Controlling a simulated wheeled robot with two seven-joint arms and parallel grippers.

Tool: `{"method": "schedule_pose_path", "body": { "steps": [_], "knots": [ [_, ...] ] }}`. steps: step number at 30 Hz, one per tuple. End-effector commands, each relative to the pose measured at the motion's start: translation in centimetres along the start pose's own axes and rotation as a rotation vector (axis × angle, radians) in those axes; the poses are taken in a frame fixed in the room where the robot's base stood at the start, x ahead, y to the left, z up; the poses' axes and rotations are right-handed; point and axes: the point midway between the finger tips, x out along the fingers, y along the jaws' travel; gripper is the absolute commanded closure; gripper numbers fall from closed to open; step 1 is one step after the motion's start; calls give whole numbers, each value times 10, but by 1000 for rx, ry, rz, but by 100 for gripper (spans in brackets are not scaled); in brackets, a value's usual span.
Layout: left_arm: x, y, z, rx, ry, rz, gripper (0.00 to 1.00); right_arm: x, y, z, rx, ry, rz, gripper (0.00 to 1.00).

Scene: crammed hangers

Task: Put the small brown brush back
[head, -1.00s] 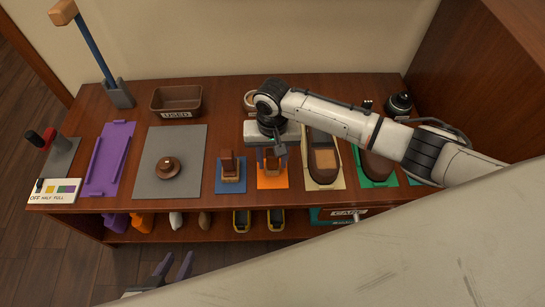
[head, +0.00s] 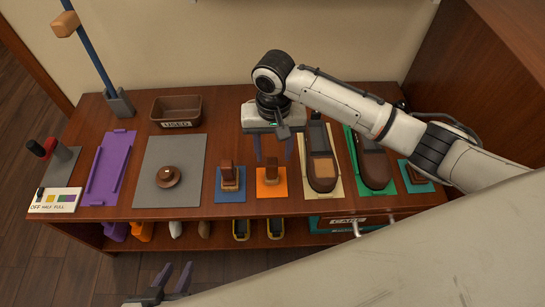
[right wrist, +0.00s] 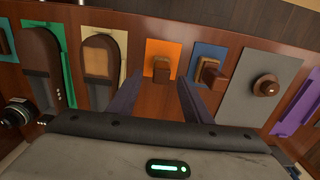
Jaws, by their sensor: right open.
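A small brown brush (head: 270,172) stands on the orange mat (head: 272,190); it also shows in the right wrist view (right wrist: 161,70). A similar brown brush (head: 230,177) stands on the blue mat (head: 231,196) to its left. My right gripper (head: 273,150) is open, its purple fingers apart, just behind the brush on the orange mat. In the right wrist view the fingers (right wrist: 157,92) are spread with nothing held between them. My left gripper (head: 178,266) is open and empty, low in front of the shelf.
Two larger shoe-shaped pieces stand on the cream mat (head: 333,193) and green mat (head: 388,189). A grey mat (head: 150,193) holds a round brown knob. A brown bin (head: 192,108) labelled USED and a purple tray (head: 106,170) are further left. A lower shelf holds several items.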

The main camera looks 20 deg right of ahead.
Motion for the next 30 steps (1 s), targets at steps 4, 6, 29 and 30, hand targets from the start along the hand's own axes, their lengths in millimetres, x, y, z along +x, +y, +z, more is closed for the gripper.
{"method": "schedule_pose_path", "body": {
  "steps": [4,6,29,30],
  "knots": [
    [-1,1,2,-2,-7,0,69,-12,-1,1,-5,0,-6,55],
    [0,1,1,-3,-6,0,69,-6,-7,8,-28,2,-31,55],
    [2,1,-7,-3,9,0,69,89,0,141,-368,658,-436,55],
    [2,1,-6,-4,7,0,69,94,13,147,-384,684,-402,55]
  ]
}}
